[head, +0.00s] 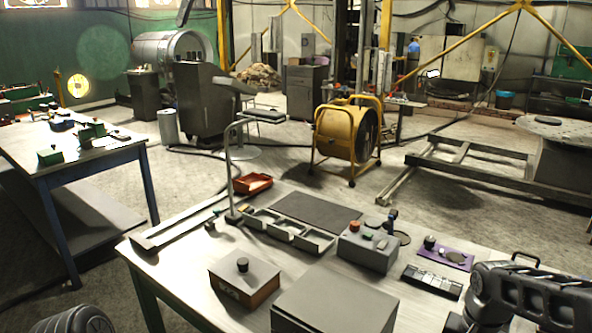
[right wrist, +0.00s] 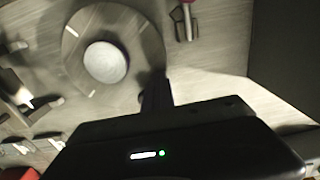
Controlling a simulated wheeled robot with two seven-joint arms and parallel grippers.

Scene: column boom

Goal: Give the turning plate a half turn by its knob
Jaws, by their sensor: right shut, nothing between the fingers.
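The turning plate (right wrist: 138,42) is a flat round disc in the right wrist view. A pale round knob (right wrist: 105,62) stands on it, with small light marks around it. I cannot make out this plate in the head view. My right gripper (right wrist: 157,92) is shut and empty, its dark fingers at the plate's lower right edge and apart from the knob. I cannot tell whether they touch the plate. My right arm fills the lower right of the head view. My left gripper is out of view.
In the head view, the worktable (head: 175,282) holds a wooden box with a black knob (head: 243,277), a grey box (head: 335,300), a control box (head: 368,247) and a purple tray (head: 432,252). A red-ended item (right wrist: 186,22) lies beside the plate.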

